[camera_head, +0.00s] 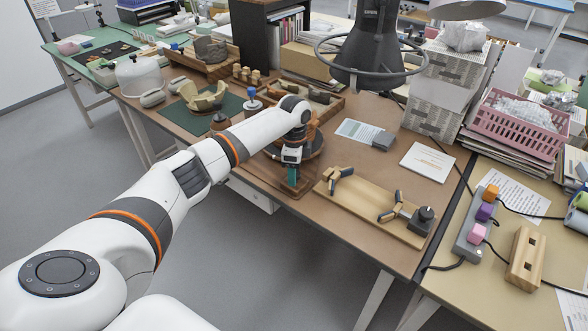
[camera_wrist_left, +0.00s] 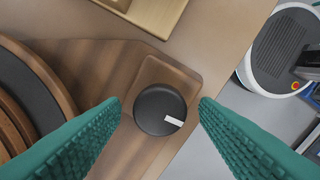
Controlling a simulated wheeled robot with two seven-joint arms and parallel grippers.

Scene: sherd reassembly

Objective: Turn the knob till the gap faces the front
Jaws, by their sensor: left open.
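The black round knob (camera_wrist_left: 158,110) with a white mark sits on the corner of a wooden base (camera_wrist_left: 158,72). In the left wrist view its mark points to the lower right. My left gripper (camera_wrist_left: 160,106) is open, its teal fingers either side of the knob, with a gap showing on each side. In the head view the left gripper (camera_head: 292,176) points down over the base and hides the knob. The round wooden turntable (camera_wrist_left: 40,80) is beside the knob, cut off by the picture edge. I cannot make out the gap. My right gripper is not in view.
A light wooden board (camera_head: 375,212) with dark jointed clamps and a small black dial (camera_head: 426,213) lies to the right. A dark lamp-like hood (camera_head: 370,45) hangs behind. A green mat (camera_head: 180,118) with a pale sherd lies left. The table's front edge is close to the knob.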

